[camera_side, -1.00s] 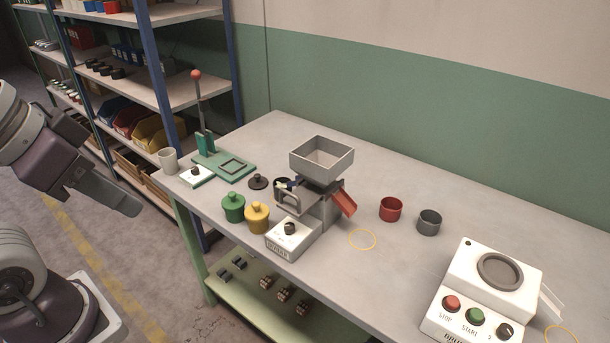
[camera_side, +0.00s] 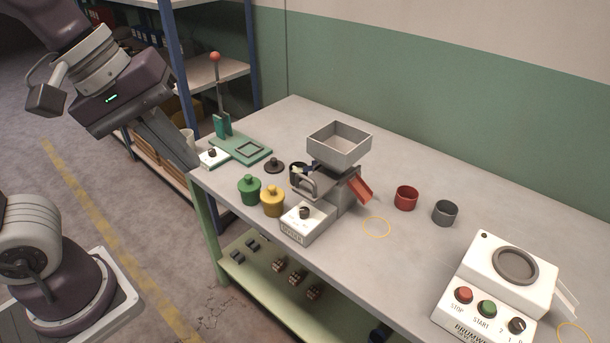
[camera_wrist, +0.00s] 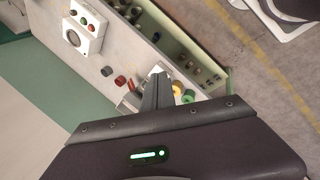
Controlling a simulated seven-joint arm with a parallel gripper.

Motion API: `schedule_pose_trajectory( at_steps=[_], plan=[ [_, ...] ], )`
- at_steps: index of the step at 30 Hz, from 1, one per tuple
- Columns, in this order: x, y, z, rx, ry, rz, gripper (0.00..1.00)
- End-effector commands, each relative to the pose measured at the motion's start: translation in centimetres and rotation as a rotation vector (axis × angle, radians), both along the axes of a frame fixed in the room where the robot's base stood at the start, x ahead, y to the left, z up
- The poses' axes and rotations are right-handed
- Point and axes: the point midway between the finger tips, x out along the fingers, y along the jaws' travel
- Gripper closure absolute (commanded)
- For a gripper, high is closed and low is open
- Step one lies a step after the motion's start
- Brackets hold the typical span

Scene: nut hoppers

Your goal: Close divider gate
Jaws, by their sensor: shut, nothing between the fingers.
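The divider hopper (camera_side: 339,143) is a grey square bin on a stand near the middle of the table in the side view. Under it sit a grey gate with a looped handle (camera_side: 304,186), a red chute (camera_side: 361,189) on the right and a white base box with a black knob (camera_side: 304,212). Whether the gate is open cannot be told. My gripper (camera_side: 190,162) is shut and empty, at the table's left end, well left of the hopper and apart from it. In the wrist view my gripper (camera_wrist: 157,78) hides part of the hopper area.
A green lidded pot (camera_side: 249,190) and a yellow one (camera_side: 272,201) stand left of the base box. A green lever press (camera_side: 240,148) stands at the back left. Red (camera_side: 406,198) and grey (camera_side: 445,213) cups and a white control machine (camera_side: 499,287) are to the right.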

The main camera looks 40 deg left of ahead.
Motion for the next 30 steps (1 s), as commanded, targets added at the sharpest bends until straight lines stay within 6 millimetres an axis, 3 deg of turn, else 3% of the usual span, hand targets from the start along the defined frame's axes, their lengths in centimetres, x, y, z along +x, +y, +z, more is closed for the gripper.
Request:
schedule_pose_trajectory(
  at_steps=[3,6,9,12,15,20,30],
  plan=[
    [4.7,-0.6,-1.6,-0.235,0.215,0.554,1.00],
    [8.6,-0.8,-3.7,-0.362,0.344,1.076,1.00],
    [11.9,-0.6,-5.6,-0.453,0.373,1.542,1.00],
    [14.3,-0.3,-6.7,-0.536,0.335,1.873,1.00],
    [15.6,-0.1,-7.1,-0.600,0.294,2.054,1.00],
    [16.3,0.0,-8.1,-0.630,0.278,2.127,1.00],
    [18.2,0.2,-14.9,-0.625,0.280,2.129,1.00]
  ],
)
